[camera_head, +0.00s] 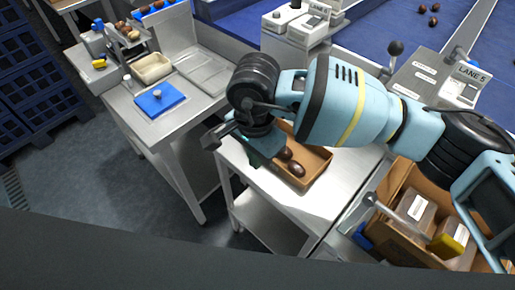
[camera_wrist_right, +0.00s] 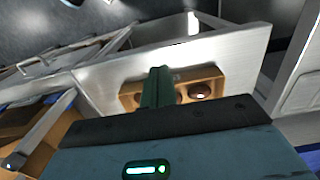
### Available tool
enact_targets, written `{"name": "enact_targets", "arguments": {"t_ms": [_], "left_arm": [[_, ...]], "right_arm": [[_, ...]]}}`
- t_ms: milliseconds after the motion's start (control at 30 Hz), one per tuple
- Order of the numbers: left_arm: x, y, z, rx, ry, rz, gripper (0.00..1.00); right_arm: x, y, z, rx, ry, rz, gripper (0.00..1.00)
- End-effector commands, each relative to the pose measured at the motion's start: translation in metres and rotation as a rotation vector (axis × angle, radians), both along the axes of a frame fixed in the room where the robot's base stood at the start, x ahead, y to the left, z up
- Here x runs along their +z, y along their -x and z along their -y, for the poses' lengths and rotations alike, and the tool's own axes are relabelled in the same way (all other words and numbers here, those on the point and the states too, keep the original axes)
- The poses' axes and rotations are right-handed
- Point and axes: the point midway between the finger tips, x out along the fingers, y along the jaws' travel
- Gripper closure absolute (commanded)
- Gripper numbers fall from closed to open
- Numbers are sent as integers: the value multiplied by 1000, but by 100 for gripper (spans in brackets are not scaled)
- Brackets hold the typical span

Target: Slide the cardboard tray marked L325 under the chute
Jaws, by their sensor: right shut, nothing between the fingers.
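An open cardboard tray (camera_head: 318,172) with a few dark brown dates in it sits on the small steel table (camera_head: 294,212). It also shows in the right wrist view (camera_wrist_right: 214,75). I cannot read a mark on it. My right gripper (camera_head: 272,152) is at the tray's left end in the head view, its fingers shut and empty. In the right wrist view the closed fingers (camera_wrist_right: 159,78) overlap the tray and hide its middle; I cannot tell whether they touch it. I cannot clearly make out the chute; my right arm covers part of that area. My left gripper is not in view.
A steel bench with a blue pad (camera_head: 160,99) and a beige tub (camera_head: 151,68) stands at the left. A large carton (camera_head: 397,183) with labelled packs is at the lower right. A LANE 5 unit (camera_head: 466,82) stands at the right. The table's front is clear.

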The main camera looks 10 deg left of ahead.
Motion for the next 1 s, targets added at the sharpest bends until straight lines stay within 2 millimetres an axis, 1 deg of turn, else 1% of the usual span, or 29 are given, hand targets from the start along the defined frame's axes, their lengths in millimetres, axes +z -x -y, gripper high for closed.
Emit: {"name": "enact_targets", "arguments": {"t_ms": [33,100,333,400,600,733,1000], "left_arm": [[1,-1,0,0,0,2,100],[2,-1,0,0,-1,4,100],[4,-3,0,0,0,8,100],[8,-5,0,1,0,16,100],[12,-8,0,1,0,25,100],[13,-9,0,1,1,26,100],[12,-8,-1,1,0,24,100]], "right_arm": [[-10,1,0,0,1,-2,100],[-23,1,0,-1,2,-3,100],[-65,1,0,0,1,-2,100],[-61,-11,8,-5,1,3,100],[-61,-27,20,-1,1,3,100],[-62,-32,23,0,0,2,100],[-63,-32,24,0,1,1,100]]}}
